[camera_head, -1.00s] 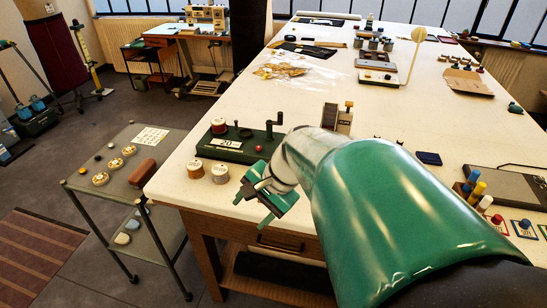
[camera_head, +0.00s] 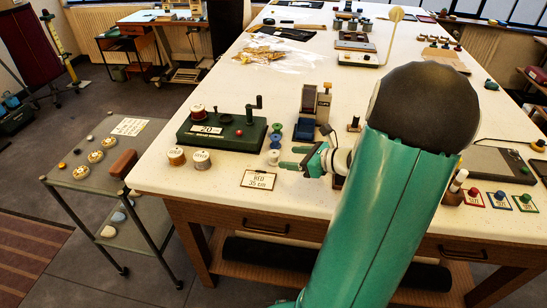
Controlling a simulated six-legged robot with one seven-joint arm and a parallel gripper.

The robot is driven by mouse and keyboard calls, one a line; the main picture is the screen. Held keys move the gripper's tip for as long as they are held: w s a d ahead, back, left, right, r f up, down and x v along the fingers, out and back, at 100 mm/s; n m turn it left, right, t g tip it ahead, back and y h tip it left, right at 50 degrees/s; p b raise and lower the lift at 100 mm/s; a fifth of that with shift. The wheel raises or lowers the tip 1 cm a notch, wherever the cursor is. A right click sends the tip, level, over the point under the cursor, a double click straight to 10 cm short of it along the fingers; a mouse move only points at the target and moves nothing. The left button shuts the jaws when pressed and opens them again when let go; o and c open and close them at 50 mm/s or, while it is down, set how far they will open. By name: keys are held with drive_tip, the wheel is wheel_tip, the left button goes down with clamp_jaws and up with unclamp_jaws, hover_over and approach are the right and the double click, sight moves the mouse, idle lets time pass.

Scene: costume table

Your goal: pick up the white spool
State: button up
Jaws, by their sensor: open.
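A small white spool (camera_head: 273,157) stands on the white table top, beside the right end of a green winding device. My gripper (camera_head: 286,158) is open and empty. Its two green fingers point left, with the tips just right of the white spool. I cannot tell whether the tips are level with the spool or above it.
The green winding device (camera_head: 222,132) carries a red spool. Two wound spools (camera_head: 177,156) (camera_head: 201,160) stand in front of it. A lettered card (camera_head: 259,180) lies near the front edge. A grey and tan dispenser (camera_head: 315,104) stands behind my gripper.

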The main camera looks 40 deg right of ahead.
sight(270, 154)
drive_tip(key=x, duration=0.4)
drive_tip(key=shift+w+a, duration=0.1)
drive_tip(key=shift+w, duration=0.1)
drive_tip(key=x, duration=0.5)
drive_tip(key=shift+d, duration=0.2)
drive_tip(key=c, duration=1.1)
drive_tip(key=shift+o, duration=0.2)
